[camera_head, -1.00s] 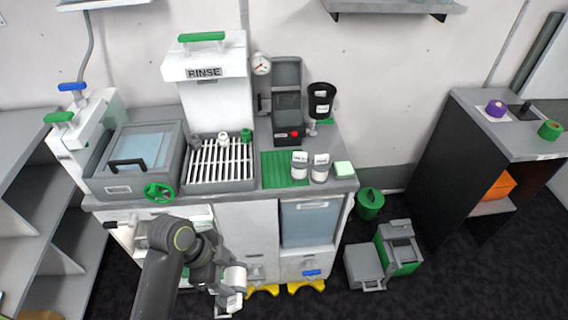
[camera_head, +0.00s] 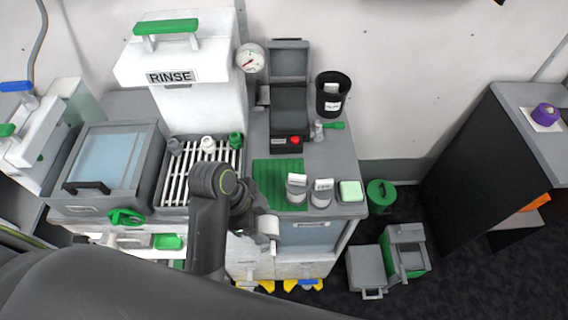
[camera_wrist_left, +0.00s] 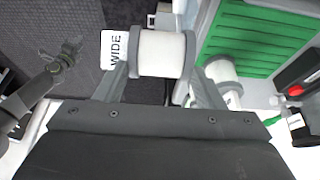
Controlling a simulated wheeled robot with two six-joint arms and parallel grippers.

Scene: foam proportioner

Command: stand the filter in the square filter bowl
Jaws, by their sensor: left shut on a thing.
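My left gripper (camera_head: 258,224) is shut on the filter (camera_head: 268,227), a white spool-like cylinder. It holds the filter at the counter's front edge, below the green ribbed mat (camera_head: 278,178) in the head view. In the left wrist view the filter (camera_wrist_left: 161,53) lies crosswise between the fingers, with a white tag reading WIDE (camera_wrist_left: 113,50) beside it. I cannot tell for sure which container is the square filter bowl. A dark jointed part at the left of the wrist view looks like my right gripper (camera_wrist_left: 62,58); its jaws are too small to judge.
Two white labelled canisters (camera_head: 296,189) (camera_head: 321,194) and a pale green block (camera_head: 351,191) stand by the front edge. Behind are an open-lidded black box (camera_head: 289,115) and a black cup (camera_head: 332,95). A slatted rack (camera_head: 197,172) lies left. Grey-green boxes (camera_head: 405,251) stand on the floor.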

